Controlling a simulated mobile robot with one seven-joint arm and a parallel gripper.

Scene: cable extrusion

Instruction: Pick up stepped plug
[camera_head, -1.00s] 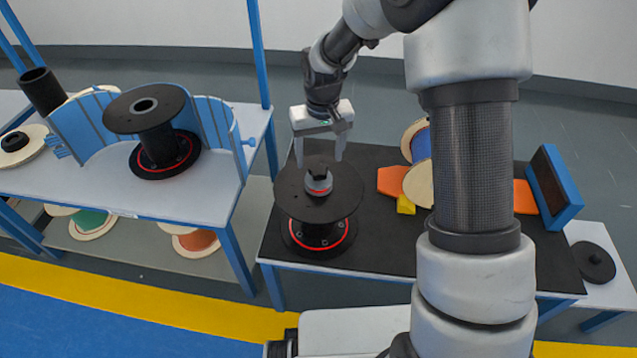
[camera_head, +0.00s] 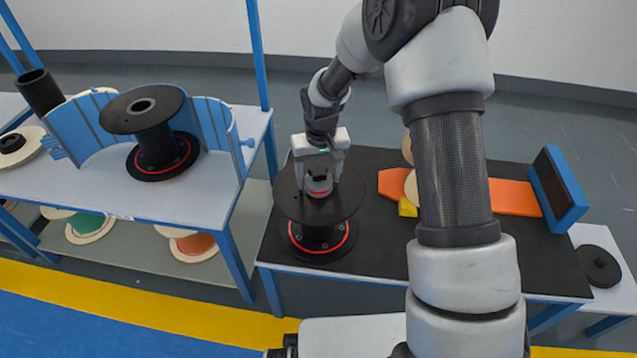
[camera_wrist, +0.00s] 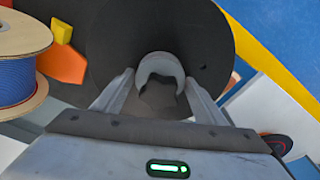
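The stepped plug (camera_head: 319,183) sits upright in the middle of the black spool (camera_head: 288,202) on the dark-topped table. It has a grey body, a red ring and a dark top. My gripper (camera_head: 319,181) is lowered over it, with one finger on each side. In the wrist view, the plug (camera_wrist: 160,86) shows as a grey rim with a dark knob between the two fingers of my gripper (camera_wrist: 160,92). The fingers are apart, and gaps show between them and the plug. The spool's flange (camera_wrist: 110,50) lies beneath.
An orange piece (camera_head: 392,183) and a yellow block (camera_head: 407,208) lie right of the spool. A blue-framed block (camera_head: 560,190) stands at the table's right end. Another black spool (camera_head: 160,140) stands in a blue holder on the left table. A blue-wound reel (camera_wrist: 15,80) is close by in the wrist view.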

